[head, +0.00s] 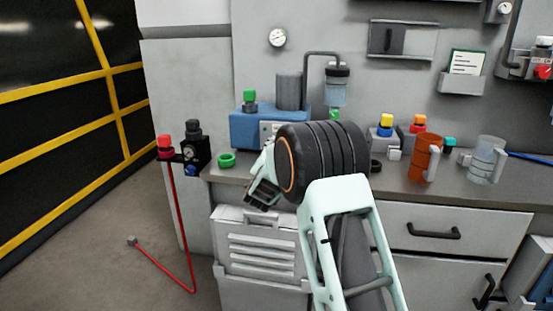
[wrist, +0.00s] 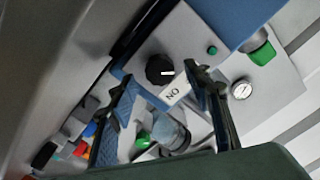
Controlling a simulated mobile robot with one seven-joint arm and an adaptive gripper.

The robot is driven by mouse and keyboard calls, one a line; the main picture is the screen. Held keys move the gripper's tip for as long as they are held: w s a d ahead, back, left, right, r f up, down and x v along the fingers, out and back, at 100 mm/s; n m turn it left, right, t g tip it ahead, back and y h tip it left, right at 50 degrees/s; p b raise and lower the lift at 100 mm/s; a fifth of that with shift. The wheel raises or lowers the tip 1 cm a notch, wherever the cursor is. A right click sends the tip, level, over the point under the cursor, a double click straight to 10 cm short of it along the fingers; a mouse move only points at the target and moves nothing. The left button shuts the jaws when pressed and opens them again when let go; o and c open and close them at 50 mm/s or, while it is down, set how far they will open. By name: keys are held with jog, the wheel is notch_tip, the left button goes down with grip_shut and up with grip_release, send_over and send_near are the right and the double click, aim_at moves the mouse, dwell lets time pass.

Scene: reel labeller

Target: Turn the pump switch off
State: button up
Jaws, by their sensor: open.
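The pump is a blue box (head: 252,128) with a grey cylinder on top, standing on the counter in the head view. My wrist hides much of its front. In the wrist view its grey front panel (wrist: 262,88) bears a round black switch knob (wrist: 159,69) with a white pointer mark. A white label (wrist: 174,93) beside it reads ON. My gripper (wrist: 155,82) is open and empty. The knob appears between and just beyond its fingertips; I cannot tell whether they touch it. In the head view my gripper (head: 263,190) is in front of the counter edge, below the pump.
An orange mug (head: 424,158) and a clear jug (head: 486,160) stand to the right on the counter. A black valve block with a red knob (head: 165,143) juts out at left. Floor at left is mostly clear.

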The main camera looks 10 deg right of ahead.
jog(key=v, duration=0.9)
jog(key=shift+r, duration=0.15)
